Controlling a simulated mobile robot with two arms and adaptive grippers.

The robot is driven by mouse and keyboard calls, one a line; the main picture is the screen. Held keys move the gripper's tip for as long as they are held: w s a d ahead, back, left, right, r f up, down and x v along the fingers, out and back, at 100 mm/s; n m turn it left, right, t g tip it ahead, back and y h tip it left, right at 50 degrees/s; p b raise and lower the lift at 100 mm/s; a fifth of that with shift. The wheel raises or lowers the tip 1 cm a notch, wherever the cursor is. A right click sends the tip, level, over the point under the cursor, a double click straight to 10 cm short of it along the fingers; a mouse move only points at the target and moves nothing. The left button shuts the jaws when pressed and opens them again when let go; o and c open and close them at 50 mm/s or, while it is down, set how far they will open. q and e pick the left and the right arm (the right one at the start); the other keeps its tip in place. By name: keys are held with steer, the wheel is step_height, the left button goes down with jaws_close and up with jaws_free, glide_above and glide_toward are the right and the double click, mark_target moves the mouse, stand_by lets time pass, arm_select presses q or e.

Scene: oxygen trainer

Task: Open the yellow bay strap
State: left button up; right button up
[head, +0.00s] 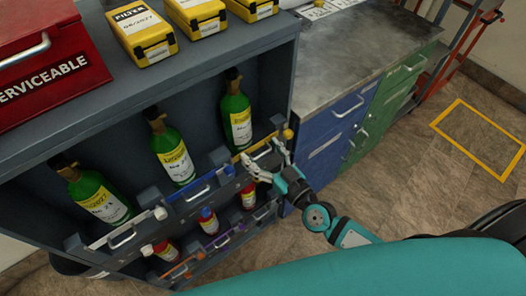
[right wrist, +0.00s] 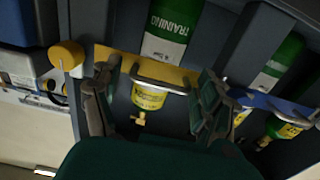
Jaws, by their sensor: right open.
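The yellow bay strap (head: 243,157) runs across the front of the upper right bay, before a green bottle (head: 236,118). In the right wrist view the yellow strap (right wrist: 122,62) spans the bay and carries a metal handle (right wrist: 160,84). A yellow knob (right wrist: 67,55) sits beside one end; it also shows in the head view (head: 288,134). My right gripper (head: 265,160) is open at the strap. In the right wrist view its fingers (right wrist: 158,78) stand on either side of the handle; I cannot tell whether they touch it. My left gripper is not in view.
A blue strap (head: 195,186) and a white strap (head: 125,236) cross the neighbouring bays. Red bottles (head: 208,220) stand in the lower row. Yellow filter boxes (head: 143,34) and a red case (head: 45,70) rest on top. A blue and green cabinet (head: 330,135) stands to the right.

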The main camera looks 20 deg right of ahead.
jaws_close()
stand_by(0.5)
